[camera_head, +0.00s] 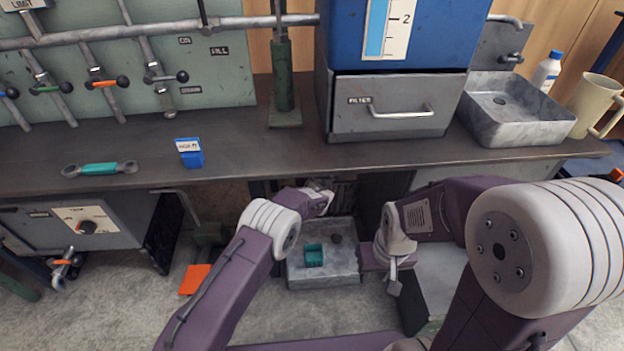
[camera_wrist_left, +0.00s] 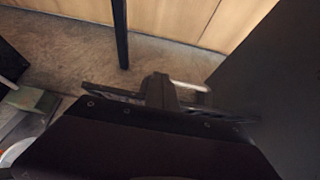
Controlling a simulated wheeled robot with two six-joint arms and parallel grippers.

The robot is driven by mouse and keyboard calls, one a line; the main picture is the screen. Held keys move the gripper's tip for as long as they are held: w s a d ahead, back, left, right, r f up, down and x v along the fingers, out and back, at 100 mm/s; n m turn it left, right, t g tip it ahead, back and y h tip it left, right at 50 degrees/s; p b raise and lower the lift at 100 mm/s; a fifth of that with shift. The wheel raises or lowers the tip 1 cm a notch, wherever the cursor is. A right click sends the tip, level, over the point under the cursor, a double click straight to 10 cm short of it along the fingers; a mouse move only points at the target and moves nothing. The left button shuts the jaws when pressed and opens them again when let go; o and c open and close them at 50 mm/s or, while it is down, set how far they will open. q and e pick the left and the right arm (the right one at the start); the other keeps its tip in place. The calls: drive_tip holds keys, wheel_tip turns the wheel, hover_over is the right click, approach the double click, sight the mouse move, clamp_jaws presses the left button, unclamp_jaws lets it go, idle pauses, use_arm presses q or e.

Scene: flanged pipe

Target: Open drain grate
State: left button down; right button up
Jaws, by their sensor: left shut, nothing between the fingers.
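I cannot clearly make out a drain grate in either view. A grey square basin (camera_head: 322,274) sits on the floor under the bench, with a teal block (camera_head: 313,256) and a small dark round spot in it. My left arm reaches under the bench, its gripper (camera_head: 322,200) partly hidden there in the head view. In the left wrist view the left gripper (camera_wrist_left: 160,88) is shut and empty, with a pale bar beside its tips. My right gripper (camera_head: 394,282) points down to the right of the basin; its fingers are too small to read.
The bench (camera_head: 250,156) overhangs the floor. It carries a blue box (camera_head: 190,153), a teal-handled wrench (camera_head: 99,169), a filter drawer (camera_head: 395,106) and a sink (camera_head: 515,107). An orange sheet (camera_head: 195,280) lies on the floor left of the basin. A grey cabinet (camera_head: 75,222) hangs at left.

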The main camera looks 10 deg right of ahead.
use_arm(q)
drive_tip(key=p+v, duration=0.3)
drive_tip(key=v, duration=0.4)
